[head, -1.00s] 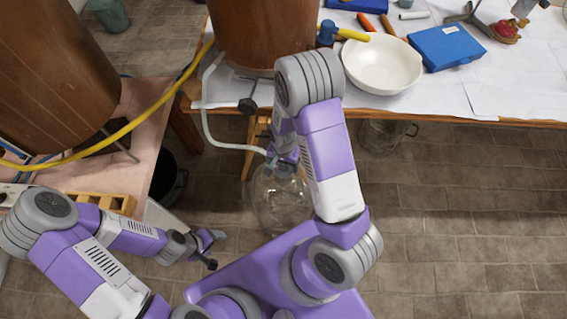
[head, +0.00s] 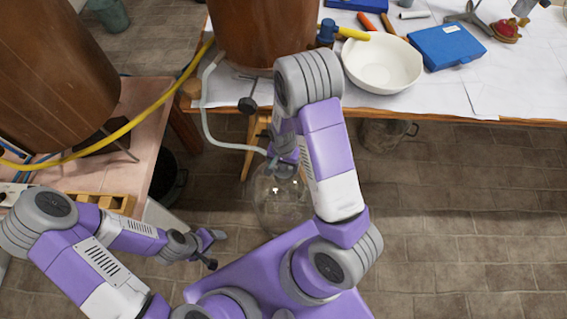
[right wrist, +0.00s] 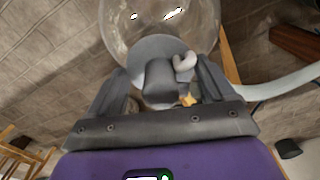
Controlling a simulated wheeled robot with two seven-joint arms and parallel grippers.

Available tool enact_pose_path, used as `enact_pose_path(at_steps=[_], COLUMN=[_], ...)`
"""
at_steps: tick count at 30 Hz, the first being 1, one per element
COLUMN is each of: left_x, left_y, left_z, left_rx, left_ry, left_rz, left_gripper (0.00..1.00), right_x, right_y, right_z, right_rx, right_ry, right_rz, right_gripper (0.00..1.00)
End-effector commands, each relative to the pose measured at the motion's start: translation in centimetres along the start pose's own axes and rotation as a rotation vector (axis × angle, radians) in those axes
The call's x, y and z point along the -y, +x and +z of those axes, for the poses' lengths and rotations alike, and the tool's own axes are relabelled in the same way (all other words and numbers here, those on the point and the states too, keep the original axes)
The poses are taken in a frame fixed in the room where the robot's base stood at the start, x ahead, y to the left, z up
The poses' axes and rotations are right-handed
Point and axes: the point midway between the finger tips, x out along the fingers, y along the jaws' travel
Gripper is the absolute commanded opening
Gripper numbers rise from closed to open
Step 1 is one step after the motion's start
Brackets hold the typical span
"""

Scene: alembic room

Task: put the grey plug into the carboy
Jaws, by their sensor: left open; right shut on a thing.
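The carboy (head: 284,207) is a clear round glass vessel standing on the floor below the table edge in the head view. Its glass also shows at the top of the right wrist view (right wrist: 165,20). The grey plug (right wrist: 160,80) sits between the fingers of my right gripper (right wrist: 158,88), which is shut on it. In the head view my right gripper (head: 284,163) is at the top of the carboy, partly hidden by my arm. I cannot tell whether the plug is in the mouth. My left gripper (head: 211,248) is open and empty, left of the carboy.
A pale hose (head: 208,115) hangs from the table to near the carboy top. A wooden stool leg (head: 251,145) stands close behind. A glass jug (head: 383,134) is under the table. A dark bucket (head: 166,180) is at the left. Floor at the right is free.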

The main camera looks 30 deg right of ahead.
Motion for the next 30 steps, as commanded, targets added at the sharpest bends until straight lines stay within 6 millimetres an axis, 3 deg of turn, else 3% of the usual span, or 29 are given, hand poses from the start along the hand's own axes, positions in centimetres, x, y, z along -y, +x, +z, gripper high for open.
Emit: enact_pose_path(at_steps=[12,13,16,30], left_x=[0.09,0.08,0.08,0.08], left_y=[0.23,0.23,0.22,0.22], left_z=[-0.01,-0.01,-0.01,-0.01], left_rx=[0.0,0.0,0.0,0.0], left_ry=[0.0,0.0,0.0,0.0], left_rz=[0.0,0.0,0.0,0.0], left_gripper=[0.69,0.69,0.69,0.69], right_x=[0.01,0.01,0.01,0.0], right_y=[0.36,0.36,0.36,0.36], right_z=[0.0,0.0,0.0,0.01], right_rx=[0.0,0.0,0.0,0.0], right_ry=[0.0,0.0,0.0,0.0], right_rz=[0.0,0.0,0.0,0.0], right_gripper=[0.52,0.87,1.0,1.0])
